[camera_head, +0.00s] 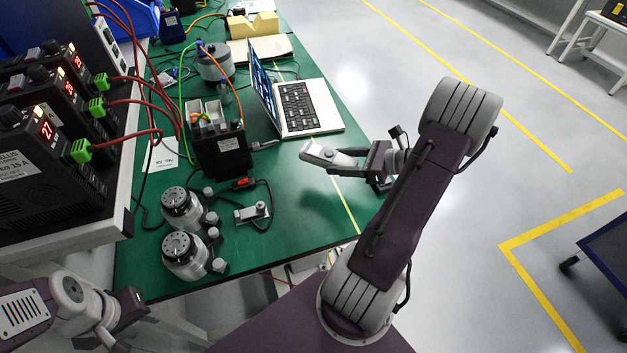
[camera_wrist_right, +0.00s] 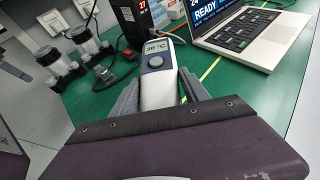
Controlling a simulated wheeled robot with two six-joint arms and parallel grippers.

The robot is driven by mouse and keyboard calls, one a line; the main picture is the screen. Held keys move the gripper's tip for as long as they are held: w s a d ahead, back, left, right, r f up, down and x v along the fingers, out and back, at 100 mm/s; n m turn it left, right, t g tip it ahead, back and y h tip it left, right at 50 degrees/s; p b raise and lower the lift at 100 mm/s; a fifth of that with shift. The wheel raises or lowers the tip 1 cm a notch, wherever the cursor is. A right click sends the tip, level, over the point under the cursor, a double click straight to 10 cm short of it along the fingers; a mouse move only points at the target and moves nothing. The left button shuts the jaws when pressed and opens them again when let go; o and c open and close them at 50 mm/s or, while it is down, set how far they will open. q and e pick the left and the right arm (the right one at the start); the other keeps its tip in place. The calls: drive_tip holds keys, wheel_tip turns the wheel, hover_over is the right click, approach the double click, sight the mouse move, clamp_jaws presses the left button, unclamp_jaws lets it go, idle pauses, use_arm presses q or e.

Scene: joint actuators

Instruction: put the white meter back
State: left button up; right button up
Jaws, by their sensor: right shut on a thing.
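The white meter (camera_head: 322,155) is held by my right gripper (camera_head: 350,160) above the green table, to the right of centre. In the right wrist view the meter (camera_wrist_right: 157,88) lies between the two grey fingers, with its display reading about 30 °C and a dark round button below it. The right gripper is shut on the meter's lower body.
An open laptop (camera_head: 300,107) stands behind the meter. Two round silver actuators (camera_head: 184,255) and a small bracket (camera_head: 252,212) with a cable lie at the front left. A black box (camera_head: 222,152) and power supplies (camera_head: 50,150) stand left. Bare green table (camera_head: 300,215) lies below the meter.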

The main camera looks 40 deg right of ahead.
drive_tip(key=b, duration=0.1)
hover_over(317, 182)
wheel_tip(317, 182, down, 4)
wheel_tip(317, 182, down, 4)
drive_tip(key=shift+f+b, duration=0.1)
drive_tip(key=shift+b, duration=0.6)
drive_tip(key=shift+f, duration=0.1)
drive_tip(key=o, duration=1.6)
